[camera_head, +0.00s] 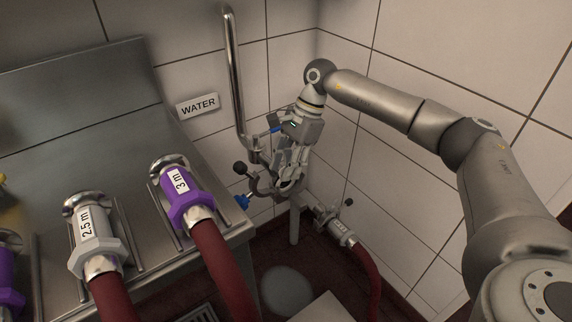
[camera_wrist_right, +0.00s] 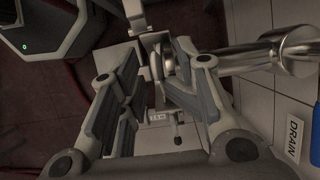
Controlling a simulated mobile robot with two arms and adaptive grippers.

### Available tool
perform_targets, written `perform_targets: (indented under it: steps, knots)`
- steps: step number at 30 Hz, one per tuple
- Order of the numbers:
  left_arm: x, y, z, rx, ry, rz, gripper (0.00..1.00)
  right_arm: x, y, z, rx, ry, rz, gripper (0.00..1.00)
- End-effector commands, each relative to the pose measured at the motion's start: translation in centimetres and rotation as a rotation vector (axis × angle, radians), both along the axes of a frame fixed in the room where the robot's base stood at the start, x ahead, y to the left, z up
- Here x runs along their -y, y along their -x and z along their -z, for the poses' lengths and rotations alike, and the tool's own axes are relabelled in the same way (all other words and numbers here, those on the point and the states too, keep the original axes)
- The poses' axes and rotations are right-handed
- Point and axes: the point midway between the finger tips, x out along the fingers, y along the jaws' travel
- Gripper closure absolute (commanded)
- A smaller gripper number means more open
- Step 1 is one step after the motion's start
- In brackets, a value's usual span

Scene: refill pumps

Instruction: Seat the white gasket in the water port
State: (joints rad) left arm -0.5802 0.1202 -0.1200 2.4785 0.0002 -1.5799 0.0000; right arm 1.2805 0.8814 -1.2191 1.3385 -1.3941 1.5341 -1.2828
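The water port (camera_head: 262,183) is a metal fitting with a black knob and a blue handle, at the lower end of a steel pipe (camera_head: 234,75) below the WATER sign (camera_head: 198,106). My right gripper (camera_head: 287,182) reaches down right at the port and partly covers it. In the right wrist view, my right gripper's fingers (camera_wrist_right: 158,75) stand apart, with a metal fitting (camera_wrist_right: 168,62) showing between and beyond them. I cannot tell whether they touch it. I cannot make out the white gasket in either view. My left gripper is not in view.
A steel counter (camera_head: 130,150) on the left carries a white-collared 2.5 m hose (camera_head: 95,240) and a purple-collared 3 m hose (camera_head: 180,195). Tiled walls close the corner. A DRAIN sign (camera_wrist_right: 294,139) shows in the wrist view.

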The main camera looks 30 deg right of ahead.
Motion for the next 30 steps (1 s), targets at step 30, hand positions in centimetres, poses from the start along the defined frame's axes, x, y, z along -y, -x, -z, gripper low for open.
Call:
perform_targets:
  steps: [30]
  knots:
    - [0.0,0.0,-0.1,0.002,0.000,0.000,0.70,4.5,-0.6,-11.0,0.000,0.000,-0.001,0.70]
